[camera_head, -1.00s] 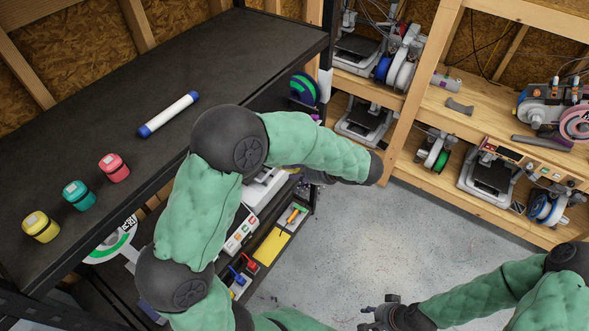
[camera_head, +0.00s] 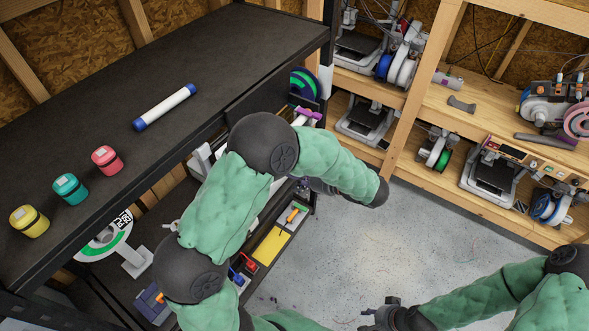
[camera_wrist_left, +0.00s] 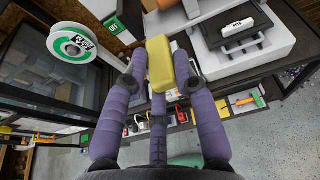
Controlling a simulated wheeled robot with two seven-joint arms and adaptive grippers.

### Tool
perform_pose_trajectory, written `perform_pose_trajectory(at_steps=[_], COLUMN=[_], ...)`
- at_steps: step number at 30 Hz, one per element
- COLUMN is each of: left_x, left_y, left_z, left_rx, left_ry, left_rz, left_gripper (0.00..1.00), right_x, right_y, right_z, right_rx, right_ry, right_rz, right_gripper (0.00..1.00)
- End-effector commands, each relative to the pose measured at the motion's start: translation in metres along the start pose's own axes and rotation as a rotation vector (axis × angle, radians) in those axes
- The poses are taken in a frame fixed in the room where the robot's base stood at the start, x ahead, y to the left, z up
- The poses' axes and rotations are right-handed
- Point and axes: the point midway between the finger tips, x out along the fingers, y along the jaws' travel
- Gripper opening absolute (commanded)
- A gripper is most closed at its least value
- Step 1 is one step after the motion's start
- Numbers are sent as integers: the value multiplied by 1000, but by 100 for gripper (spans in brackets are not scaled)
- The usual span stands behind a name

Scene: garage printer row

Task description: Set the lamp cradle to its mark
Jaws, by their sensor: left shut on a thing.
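In the left wrist view a yellow block-like piece (camera_wrist_left: 160,65) sits between the purple fingers of my left gripper (camera_wrist_left: 158,84), which is shut on it. It may be the lamp cradle; I cannot tell for sure. In the head view my left gripper and the piece are hidden behind my own left arm. A white tube with blue ends (camera_head: 165,107), perhaps the lamp, lies on the black shelf top (camera_head: 215,60). My right gripper (camera_head: 372,318) is apart from everything over the floor, its fingers too dark to read. I cannot identify the mark.
Yellow, teal and pink jars (camera_head: 107,160) stand along the shelf top. A white spool stand (camera_head: 104,243) and an organizer tray with a yellow bottom (camera_head: 270,245) are lower. A printer (camera_wrist_left: 240,40) is close to my left gripper. Wooden printer shelves line the back right.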

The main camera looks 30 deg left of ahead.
Motion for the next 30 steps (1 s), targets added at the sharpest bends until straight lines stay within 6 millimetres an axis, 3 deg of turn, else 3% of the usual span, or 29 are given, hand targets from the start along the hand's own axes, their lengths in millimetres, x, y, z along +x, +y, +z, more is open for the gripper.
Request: perform_pose_trajectory(at_steps=[12,13,15,25,30], left_x=[-1,-1,-1,-1,-16], left_y=[-4,-4,-4,-2,-3], left_z=[6,6,6,2,2], left_rx=[-13,-13,-13,-4,-4], left_ry=[-10,-10,-9,-7,-7], left_rz=[-6,-6,-7,-5,-8], left_gripper=[0,31,47,47,47], right_x=[0,0,0,0,0], right_y=[0,0,0,0,0], right_z=[0,0,0,0,0], right_rx=[0,0,0,0,0], right_ry=[0,0,0,0,0], right_rz=[0,0,0,0,0], right_gripper=[40,40,40,40,40])
